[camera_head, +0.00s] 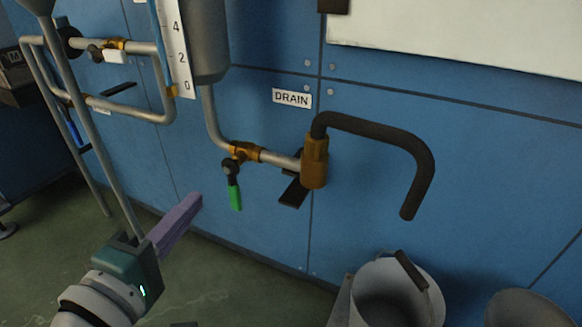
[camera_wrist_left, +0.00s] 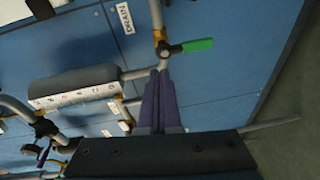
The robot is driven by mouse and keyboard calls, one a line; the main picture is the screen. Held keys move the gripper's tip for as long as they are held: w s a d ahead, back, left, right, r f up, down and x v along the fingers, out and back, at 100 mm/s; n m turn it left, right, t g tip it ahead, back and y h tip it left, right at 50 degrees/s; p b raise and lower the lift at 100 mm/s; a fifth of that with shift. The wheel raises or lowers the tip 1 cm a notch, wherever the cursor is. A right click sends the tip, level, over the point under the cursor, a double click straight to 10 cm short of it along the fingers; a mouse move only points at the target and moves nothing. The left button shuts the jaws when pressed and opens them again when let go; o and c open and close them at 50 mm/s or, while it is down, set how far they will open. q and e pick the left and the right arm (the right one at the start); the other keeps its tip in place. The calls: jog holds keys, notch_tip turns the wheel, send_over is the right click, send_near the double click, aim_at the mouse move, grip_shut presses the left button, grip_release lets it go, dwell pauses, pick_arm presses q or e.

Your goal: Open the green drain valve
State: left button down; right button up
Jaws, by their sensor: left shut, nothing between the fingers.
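The drain valve's green handle (camera_head: 235,197) hangs straight down from a brass valve body (camera_head: 243,152) on the grey pipe below the sight tank. The DRAIN label (camera_head: 291,98) is on the blue wall above the pipe. My left gripper (camera_head: 199,199) has purple fingers, shut and empty, pointing up toward the valve from the lower left. Its fingertips show apart from the handle in the head view. In the left wrist view the shut fingers (camera_wrist_left: 160,72) point toward the valve, with the green handle (camera_wrist_left: 197,45) just beyond and to the right. My right gripper is not in view.
A black hose (camera_head: 425,160) curves from the pipe's brass end to the right. A grey bucket (camera_head: 395,290) stands below it. A scaled tank (camera_head: 205,40) and looped pipes (camera_head: 125,105) are at the upper left. Open floor lies around the lower left.

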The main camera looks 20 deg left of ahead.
aim_at(233, 187)
pick_arm(q)
jog(key=a+f+n+y+b, duration=0.3)
jog(key=f+b, duration=0.3)
jog(key=f, duration=0.2)
jog(key=shift+a+f, duration=0.3)
jog(key=shift+a, duration=0.45)
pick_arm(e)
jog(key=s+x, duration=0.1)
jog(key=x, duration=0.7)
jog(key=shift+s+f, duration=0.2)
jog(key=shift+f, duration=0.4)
pick_arm(q)
jog(key=shift+w, duration=0.1)
jog(key=b+x, duration=0.5)
jog(key=x, duration=0.5)
jog(key=d, duration=0.4)
jog(key=shift+r, duration=0.1)
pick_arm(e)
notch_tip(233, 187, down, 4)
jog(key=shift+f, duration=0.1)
